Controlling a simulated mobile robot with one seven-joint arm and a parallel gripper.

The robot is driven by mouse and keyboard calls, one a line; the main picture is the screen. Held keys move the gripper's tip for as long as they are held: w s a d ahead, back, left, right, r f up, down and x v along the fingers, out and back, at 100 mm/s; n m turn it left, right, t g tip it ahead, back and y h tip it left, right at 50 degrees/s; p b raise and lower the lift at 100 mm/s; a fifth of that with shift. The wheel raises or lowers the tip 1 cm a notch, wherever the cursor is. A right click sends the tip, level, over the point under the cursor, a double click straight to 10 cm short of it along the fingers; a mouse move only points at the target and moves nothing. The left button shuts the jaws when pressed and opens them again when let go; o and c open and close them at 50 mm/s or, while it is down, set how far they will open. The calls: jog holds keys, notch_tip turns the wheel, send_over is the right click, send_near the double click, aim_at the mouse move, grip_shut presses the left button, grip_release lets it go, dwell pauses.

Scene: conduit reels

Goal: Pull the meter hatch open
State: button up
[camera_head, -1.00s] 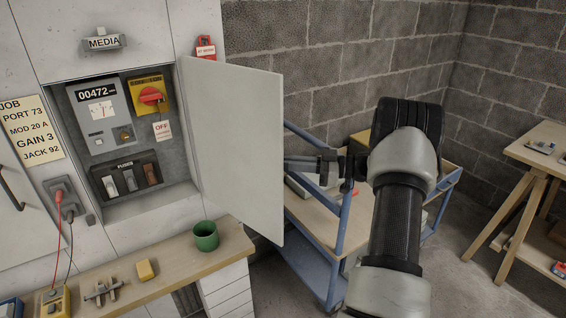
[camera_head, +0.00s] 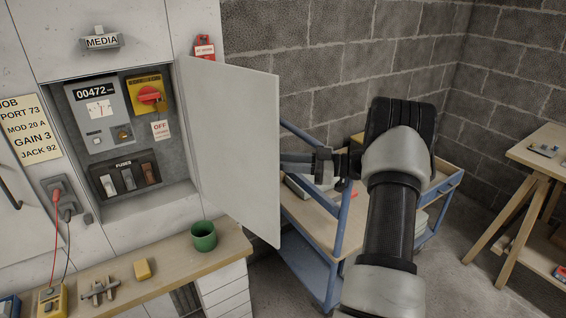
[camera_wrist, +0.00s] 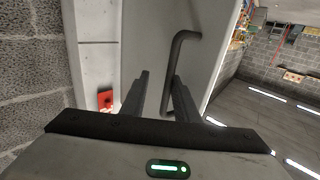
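The meter hatch (camera_head: 232,150) is a plain pale door, swung wide open to the right of its recess. Inside the recess are the meter (camera_head: 98,112), a red and yellow switch (camera_head: 149,95) and fuses (camera_head: 126,178). My gripper (camera_head: 288,162) is at the hatch's outer face, near its free edge. The hatch hides the fingertips in the head view. In the wrist view the dark bar handle (camera_wrist: 172,72) runs between the fingers of my gripper (camera_wrist: 160,77), closer to the right one. The fingers are apart, with a gap beside the bar.
A wooden ledge (camera_head: 175,260) below the hatch holds a green mug (camera_head: 203,236) and a yellow block (camera_head: 142,269). A blue-framed cart (camera_head: 325,215) stands behind my arm. A wooden table (camera_head: 540,150) is at the right, with bare floor between.

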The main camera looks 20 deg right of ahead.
jog(key=shift+s+d, duration=0.15)
jog(key=shift+d, duration=0.1)
jog(key=v, duration=1.7)
jog(key=shift+p, duration=0.35)
jog(key=shift+d+f, duration=0.1)
